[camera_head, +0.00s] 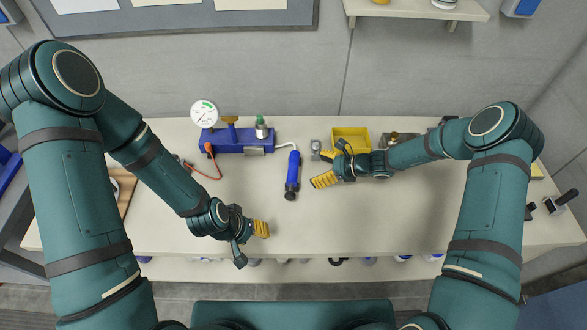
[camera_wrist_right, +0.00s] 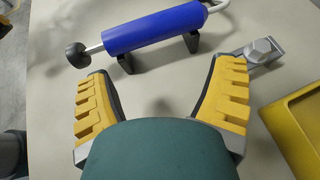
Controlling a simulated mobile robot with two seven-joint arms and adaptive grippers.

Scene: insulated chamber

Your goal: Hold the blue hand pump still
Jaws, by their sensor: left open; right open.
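The blue hand pump (camera_head: 292,171) lies on the table near its middle, with a black knob at its front end and a white hose at its back end. In the right wrist view the pump (camera_wrist_right: 152,29) rests on dark supports beyond my fingertips. My right gripper (camera_head: 323,180) is open and empty, just to the right of the pump and apart from it; its yellow-padded fingers (camera_wrist_right: 168,85) are spread wide in the wrist view. My left gripper (camera_head: 262,229) is near the table's front edge, left of and in front of the pump, open and not touching it.
A blue device with a round white gauge (camera_head: 204,114) stands at the back left, with an orange cable. A yellow bin (camera_head: 351,136) and a small grey metal part (camera_wrist_right: 263,50) are behind my right gripper. The front middle of the table (camera_head: 330,225) is clear.

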